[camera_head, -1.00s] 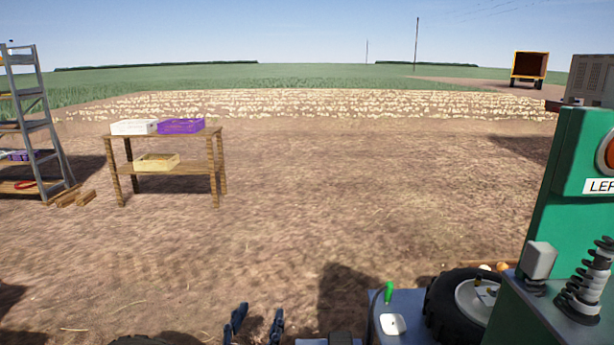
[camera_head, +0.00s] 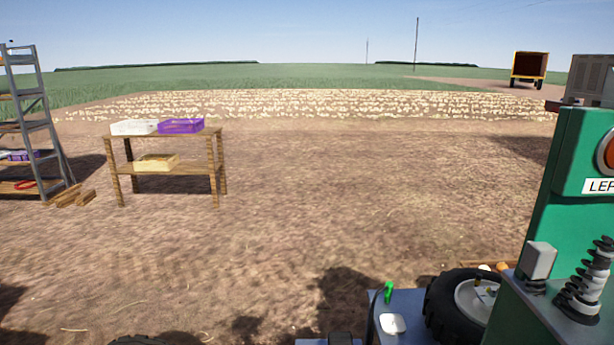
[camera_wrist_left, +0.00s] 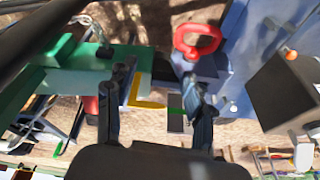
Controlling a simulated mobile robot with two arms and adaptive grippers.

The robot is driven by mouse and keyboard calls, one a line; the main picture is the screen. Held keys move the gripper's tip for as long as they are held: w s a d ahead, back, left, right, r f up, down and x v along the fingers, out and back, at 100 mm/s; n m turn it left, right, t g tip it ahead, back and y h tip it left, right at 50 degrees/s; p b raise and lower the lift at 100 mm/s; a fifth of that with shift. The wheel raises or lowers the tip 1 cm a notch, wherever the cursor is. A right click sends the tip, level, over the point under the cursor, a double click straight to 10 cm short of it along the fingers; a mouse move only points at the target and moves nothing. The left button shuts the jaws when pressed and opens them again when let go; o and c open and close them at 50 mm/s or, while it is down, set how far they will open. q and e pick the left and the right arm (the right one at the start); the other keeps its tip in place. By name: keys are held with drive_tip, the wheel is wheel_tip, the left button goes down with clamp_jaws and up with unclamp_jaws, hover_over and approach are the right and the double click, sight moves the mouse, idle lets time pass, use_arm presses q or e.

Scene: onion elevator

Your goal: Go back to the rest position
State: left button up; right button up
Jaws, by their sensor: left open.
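My left gripper (camera_wrist_left: 156,82) shows in the left wrist view with its two fingers spread apart. Nothing is held between the fingers. Behind them the wrist view shows a green machine part (camera_wrist_left: 80,82), a red ring-shaped handle (camera_wrist_left: 197,42) and a blue panel (camera_wrist_left: 240,60). How far these lie from the fingertips is hard to judge. In the head view neither of my grippers is visible. My right gripper shows in no view.
A green machine (camera_head: 570,180) with a wheel (camera_head: 462,300) stands close on the right. A wooden table (camera_head: 170,170) with white (camera_head: 134,127), purple (camera_head: 181,126) and yellow (camera_head: 157,162) crates stands left, beside a metal shelf (camera_head: 35,120). The middle ground is clear.

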use_arm(q)
drive_tip(key=s+f+g, duration=0.1)
drive_tip(key=s+f, duration=0.1)
drive_tip(key=f, duration=1)
drive_tip(key=s+f, duration=0.2)
drive_tip(key=f, duration=0.9)
drive_tip(key=s+a+f+g, duration=0.1)
drive_tip(key=s+a+f, duration=0.2)
drive_tip(key=s+f, duration=1)
drive_tip(key=shift+s, duration=1.3)
drive_tip(key=shift+a, duration=0.1)
drive_tip(key=shift+c, duration=0.2)
